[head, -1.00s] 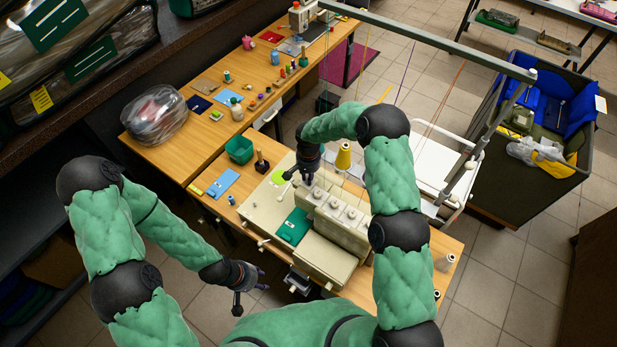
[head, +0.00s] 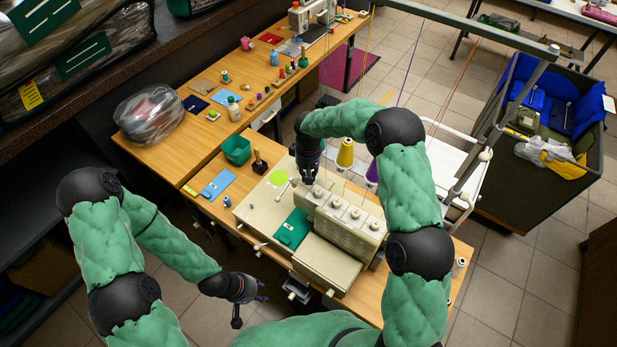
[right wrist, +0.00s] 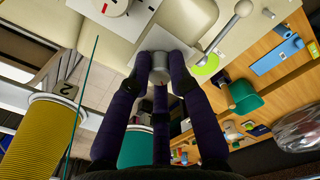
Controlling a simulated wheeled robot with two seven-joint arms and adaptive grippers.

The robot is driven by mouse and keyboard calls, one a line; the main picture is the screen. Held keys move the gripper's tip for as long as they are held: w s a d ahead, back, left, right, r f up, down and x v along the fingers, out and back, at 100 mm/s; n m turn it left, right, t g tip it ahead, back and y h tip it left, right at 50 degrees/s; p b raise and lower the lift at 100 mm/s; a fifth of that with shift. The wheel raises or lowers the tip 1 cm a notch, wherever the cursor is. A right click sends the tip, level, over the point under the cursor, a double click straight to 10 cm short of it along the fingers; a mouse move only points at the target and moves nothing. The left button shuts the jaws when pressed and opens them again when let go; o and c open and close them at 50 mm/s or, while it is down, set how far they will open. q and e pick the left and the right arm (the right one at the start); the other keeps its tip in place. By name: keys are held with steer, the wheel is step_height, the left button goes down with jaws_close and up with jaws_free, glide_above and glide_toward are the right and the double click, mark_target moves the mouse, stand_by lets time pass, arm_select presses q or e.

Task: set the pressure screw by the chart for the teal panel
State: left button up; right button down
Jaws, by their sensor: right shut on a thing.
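A teal panel (head: 293,229) lies flat on the bed of a cream sewing machine (head: 340,222). My right gripper (head: 307,178) reaches down at the machine's far left end. In the right wrist view its dark fingers (right wrist: 162,70) are shut around a small grey metal cylinder, seemingly the pressure screw (right wrist: 160,62), standing on the cream machine head. My left gripper (head: 252,293) is open and empty in front of the table, apart from the machine. A blue sheet (head: 217,185) lies left of the machine; its print is too small to read.
A white dial with a red mark (right wrist: 116,6) is beside the screw. A bagged comforter (head: 148,112) lies on the far-left table. A dark cart (head: 525,190) stands right.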

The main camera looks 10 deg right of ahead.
steer(key=n+b, duration=0.1)
steer(key=n, duration=0.2)
steer(key=shift+f+n, duration=0.1)
steer(key=shift+n, duration=0.3)
steer(key=shift+n+b, duration=0.4)
steer(key=shift+n, duration=1.4)
steer(key=c, duration=1.1)
jaws_free()
steer(key=shift+c, duration=0.2)
step_height(320, 180, up, 12)
